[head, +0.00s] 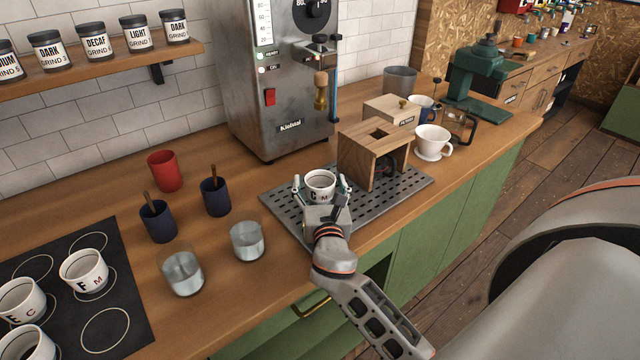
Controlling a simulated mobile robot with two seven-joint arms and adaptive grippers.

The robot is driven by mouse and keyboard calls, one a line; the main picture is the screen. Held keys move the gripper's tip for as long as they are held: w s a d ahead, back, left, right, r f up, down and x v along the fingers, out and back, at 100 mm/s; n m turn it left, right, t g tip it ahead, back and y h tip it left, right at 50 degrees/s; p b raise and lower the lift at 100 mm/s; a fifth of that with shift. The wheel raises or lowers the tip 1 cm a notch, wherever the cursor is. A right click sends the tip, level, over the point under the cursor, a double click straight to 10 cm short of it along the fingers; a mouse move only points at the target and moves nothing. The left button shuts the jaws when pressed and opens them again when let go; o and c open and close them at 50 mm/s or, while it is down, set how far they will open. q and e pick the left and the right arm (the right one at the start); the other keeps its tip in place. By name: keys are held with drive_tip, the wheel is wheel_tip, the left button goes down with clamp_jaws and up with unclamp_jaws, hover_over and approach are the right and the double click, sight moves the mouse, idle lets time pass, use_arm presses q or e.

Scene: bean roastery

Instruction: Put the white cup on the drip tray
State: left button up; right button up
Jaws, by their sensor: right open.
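A white cup (320,183) with dark letters and dark contents is upright over the left part of the perforated drip tray (408,187). My right gripper (321,188) is open, with one finger on each side of this cup. The gripper's palm hides the cup's lower front, so I cannot see its base clearly. The cup appears to stand on the tray. My left gripper is not in view.
A wooden box stand (372,155) occupies the tray's right part. The steel machine (280,85) stands behind. Glasses (247,240), blue cups (215,197) and a red cup (165,171) stand left.

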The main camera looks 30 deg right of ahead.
drive_tip(key=shift+r, duration=0.2)
drive_tip(key=b+v, duration=0.1)
drive_tip(key=v, duration=1.1)
